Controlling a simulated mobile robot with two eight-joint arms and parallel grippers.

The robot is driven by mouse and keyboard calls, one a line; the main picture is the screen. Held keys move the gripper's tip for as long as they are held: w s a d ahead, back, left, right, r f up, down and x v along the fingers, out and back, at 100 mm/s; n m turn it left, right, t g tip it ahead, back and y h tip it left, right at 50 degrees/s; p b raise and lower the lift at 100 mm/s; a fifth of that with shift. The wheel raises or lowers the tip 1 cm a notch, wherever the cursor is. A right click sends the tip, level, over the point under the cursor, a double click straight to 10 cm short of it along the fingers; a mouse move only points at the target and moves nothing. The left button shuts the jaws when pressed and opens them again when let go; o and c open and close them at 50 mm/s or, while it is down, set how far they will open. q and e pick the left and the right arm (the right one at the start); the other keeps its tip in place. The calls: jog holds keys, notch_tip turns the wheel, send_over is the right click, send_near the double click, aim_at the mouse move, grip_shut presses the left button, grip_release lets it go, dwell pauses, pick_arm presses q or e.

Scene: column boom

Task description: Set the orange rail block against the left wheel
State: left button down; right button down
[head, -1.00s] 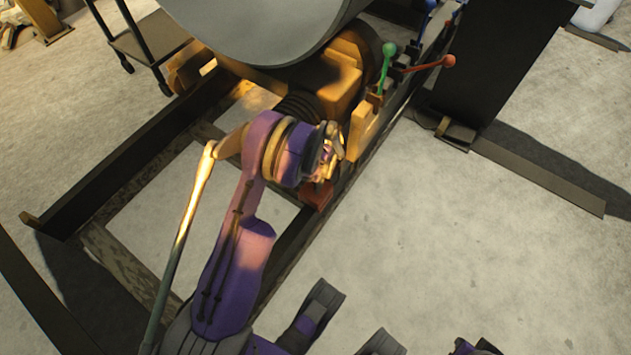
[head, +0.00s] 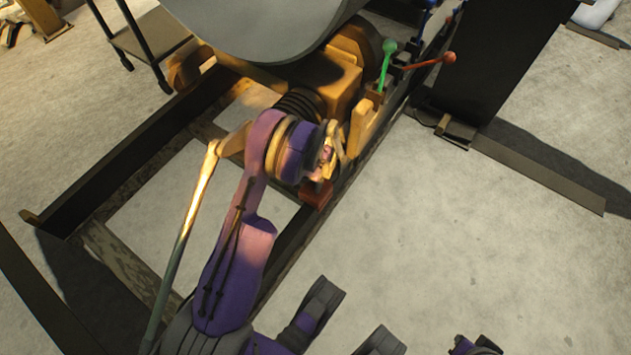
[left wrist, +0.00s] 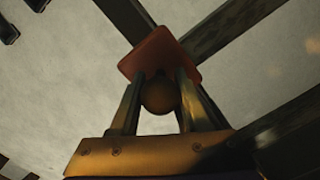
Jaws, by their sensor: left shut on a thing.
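The orange-red rail block (head: 316,193) hangs below my left gripper (head: 328,160), over or on the dark rail (head: 290,236). I cannot tell whether it touches the rail. In the left wrist view my left gripper (left wrist: 160,98) is shut on the block's round knob, and the block's square body (left wrist: 160,54) lies beyond the fingertips. The yellow cart (head: 335,82) stands on the rails farther up. A wheel-like yellow disc (head: 184,68) shows at its left side; I cannot tell which wheel is the left one. A gap separates block and cart.
A large grey drum (head: 265,25) sits above the cart. Green (head: 388,60) and red (head: 430,63) levers rise at its right side. A black coil (head: 300,103) sticks out in front.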

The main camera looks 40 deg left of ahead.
pick_arm(q)
jog(key=shift+f, duration=0.95)
jog(key=shift+c, duration=1.5)
grip_release()
jog(key=r+p, duration=0.1)
jog(key=r, duration=0.2)
jog(key=r+p, duration=0.1)
jog(key=r, duration=0.3)
jog(key=w+r+p, duration=0.1)
jog(key=r, duration=0.2)
jog(key=shift+d+r, duration=0.2)
jog(key=shift+d, duration=0.1)
jog(key=shift+r, duration=0.2)
